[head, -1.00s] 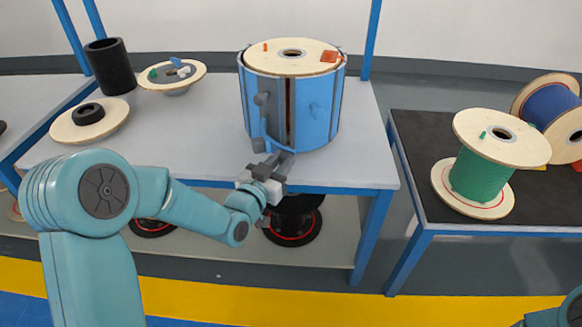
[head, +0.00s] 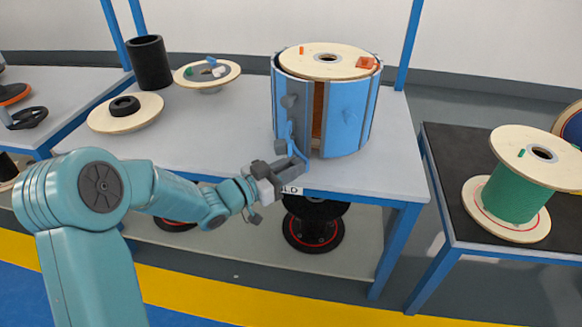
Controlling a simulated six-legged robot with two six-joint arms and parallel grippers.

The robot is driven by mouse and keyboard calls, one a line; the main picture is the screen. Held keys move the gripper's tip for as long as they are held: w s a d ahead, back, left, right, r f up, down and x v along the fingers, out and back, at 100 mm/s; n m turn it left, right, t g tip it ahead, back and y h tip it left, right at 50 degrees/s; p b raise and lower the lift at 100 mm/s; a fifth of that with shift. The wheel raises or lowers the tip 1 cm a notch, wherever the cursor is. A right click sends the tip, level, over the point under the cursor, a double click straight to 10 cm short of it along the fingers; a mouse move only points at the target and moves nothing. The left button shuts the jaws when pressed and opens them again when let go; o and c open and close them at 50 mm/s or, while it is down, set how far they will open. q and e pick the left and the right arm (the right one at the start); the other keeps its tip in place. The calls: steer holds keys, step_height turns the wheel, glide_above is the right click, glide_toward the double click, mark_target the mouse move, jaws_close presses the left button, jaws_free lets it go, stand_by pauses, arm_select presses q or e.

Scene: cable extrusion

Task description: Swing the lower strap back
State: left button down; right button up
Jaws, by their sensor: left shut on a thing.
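A blue cylindrical casing (head: 346,110) stands upright on the grey table around a spool whose pale wooden top flange (head: 300,62) shows above it. A vertical gap in the casing's front shows the brown inside. A blue lower strap (head: 296,150) hangs at the casing's lower left front. My left gripper (head: 290,164) is at the table's front edge, shut on the lower strap's end; the fingers partly hide the hold. My right gripper is not in view.
The grey table (head: 385,165) holds a black cylinder (head: 149,62), a wooden disc with a black ring (head: 125,107) and another disc with small parts (head: 207,75). A green spool (head: 513,190) stands on the black-topped table at right. A black reel (head: 314,230) sits below.

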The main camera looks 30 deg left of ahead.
arm_select(q)
steer(key=shift+w+a+r, duration=0.1)
steer(key=shift+a+r, duration=0.15)
steer(key=shift+a, duration=0.05)
stand_by(0.5)
steer(key=c, duration=1.2)
jaws_free()
steer(key=shift+o, duration=1.4)
steer(key=shift+w+f, duration=0.1)
steer(key=shift+f, duration=0.05)
steer(key=shift+d, duration=0.1)
steer(key=shift+s+a, duration=0.25)
steer(key=shift+s, duration=0.1)
steer(key=d+v, duration=0.1)
steer(key=v, duration=1.7)
steer(key=shift+s+d, duration=0.2)
steer(key=shift+s, duration=0.2)
